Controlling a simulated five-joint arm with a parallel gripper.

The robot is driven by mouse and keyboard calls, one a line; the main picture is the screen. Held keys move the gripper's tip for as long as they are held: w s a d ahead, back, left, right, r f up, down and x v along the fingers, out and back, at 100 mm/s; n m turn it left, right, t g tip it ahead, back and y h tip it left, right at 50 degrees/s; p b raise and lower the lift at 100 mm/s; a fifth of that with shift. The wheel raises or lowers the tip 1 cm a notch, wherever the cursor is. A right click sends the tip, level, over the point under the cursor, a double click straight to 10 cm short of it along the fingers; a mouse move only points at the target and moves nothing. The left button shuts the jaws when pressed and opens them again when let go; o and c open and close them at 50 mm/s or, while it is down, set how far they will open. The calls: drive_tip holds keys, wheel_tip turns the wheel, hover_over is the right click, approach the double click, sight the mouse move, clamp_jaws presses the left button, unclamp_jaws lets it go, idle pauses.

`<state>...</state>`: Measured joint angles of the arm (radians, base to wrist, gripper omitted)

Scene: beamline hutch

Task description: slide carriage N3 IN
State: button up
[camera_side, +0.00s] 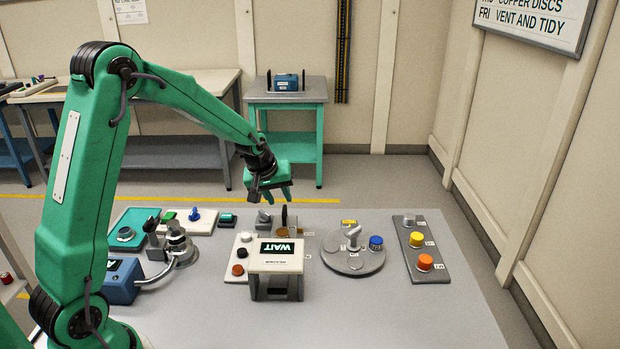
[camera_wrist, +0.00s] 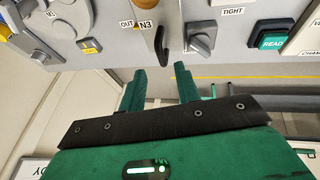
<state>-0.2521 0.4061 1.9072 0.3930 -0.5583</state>
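The N3 label (camera_wrist: 146,26) is on the grey panel in the wrist view, with an OUT label (camera_wrist: 126,24) beside it. A black upright handle (camera_wrist: 161,45) stands right next to N3. My gripper (camera_side: 272,200) is above the back edge of the bench, close to the handle. Its two green fingers are apart and empty in the wrist view (camera_wrist: 160,68). The handle lines up with the gap between them, and I see no contact. No IN label is readable.
A grey knob (camera_wrist: 202,40) marked TIGHT and a green READY button (camera_wrist: 272,38) are right of the handle in the wrist view. A WAIT display (camera_side: 282,250) stands in front of it. A turntable (camera_side: 353,258) and a button panel (camera_side: 420,250) are to the right.

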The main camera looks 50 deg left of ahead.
sight(284, 208)
drive_tip(key=shift+x, duration=2)
clamp_jaws()
